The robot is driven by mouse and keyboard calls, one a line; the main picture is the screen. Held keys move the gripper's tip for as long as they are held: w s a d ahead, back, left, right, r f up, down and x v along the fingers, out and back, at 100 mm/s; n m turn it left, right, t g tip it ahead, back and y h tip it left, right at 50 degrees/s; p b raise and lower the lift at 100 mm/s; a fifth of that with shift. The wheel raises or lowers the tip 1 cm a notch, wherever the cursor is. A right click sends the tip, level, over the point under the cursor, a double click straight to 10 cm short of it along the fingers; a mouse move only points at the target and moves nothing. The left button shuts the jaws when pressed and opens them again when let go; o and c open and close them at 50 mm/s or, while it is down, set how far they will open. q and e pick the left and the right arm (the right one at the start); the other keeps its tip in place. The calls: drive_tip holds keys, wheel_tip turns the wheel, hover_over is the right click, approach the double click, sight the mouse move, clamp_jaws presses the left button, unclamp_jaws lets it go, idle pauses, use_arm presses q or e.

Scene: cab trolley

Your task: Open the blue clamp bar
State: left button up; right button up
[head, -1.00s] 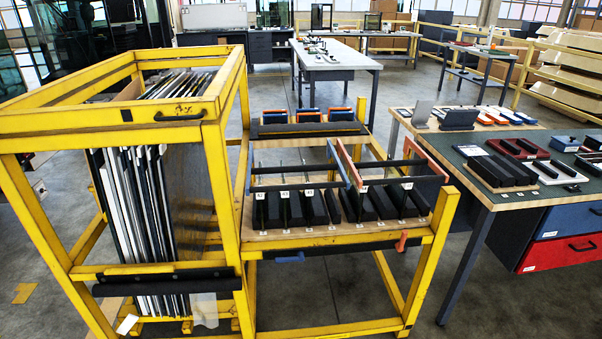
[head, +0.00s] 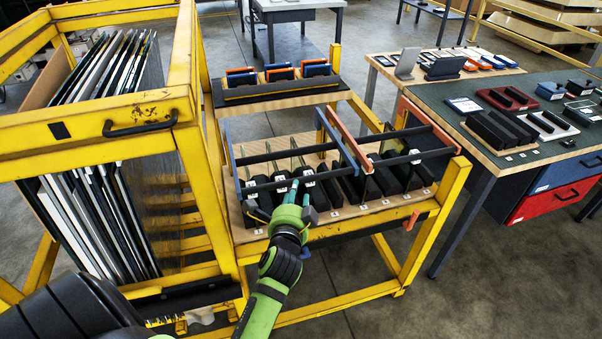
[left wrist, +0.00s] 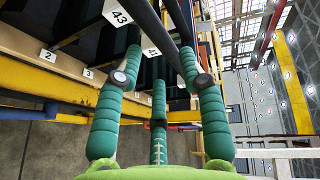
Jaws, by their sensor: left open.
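The blue clamp bar, a frame of black rails between blue end arms (head: 335,138), lies lowered across the left half of the slotted rack (head: 330,208) on the yellow trolley. Black blocks stand beneath it. My left gripper (head: 298,190) is open and empty, with green fingers close to its front black rail. In the left wrist view a dark rail (left wrist: 148,18) passes by the spread fingertips of the gripper (left wrist: 158,62); I cannot tell whether they touch it. The fingers hide part of the rail and blocks. My right gripper is not in view.
An orange clamp bar (head: 349,140) adjoins the blue one on the right. Tall panels (head: 105,210) stand in the yellow frame at left. A bin row (head: 280,90) sits behind the rack. A workbench (head: 445,115) with parts stands at right.

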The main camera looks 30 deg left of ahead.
sight(300, 183)
use_arm(q)
drive_tip(key=x, duration=0.5)
drive_tip(key=shift+w+d, duration=0.1)
drive_tip(key=shift+w, duration=0.65)
drive_tip(key=shift+a, duration=0.25)
clamp_jaws()
drive_tip(key=shift+p, duration=0.3)
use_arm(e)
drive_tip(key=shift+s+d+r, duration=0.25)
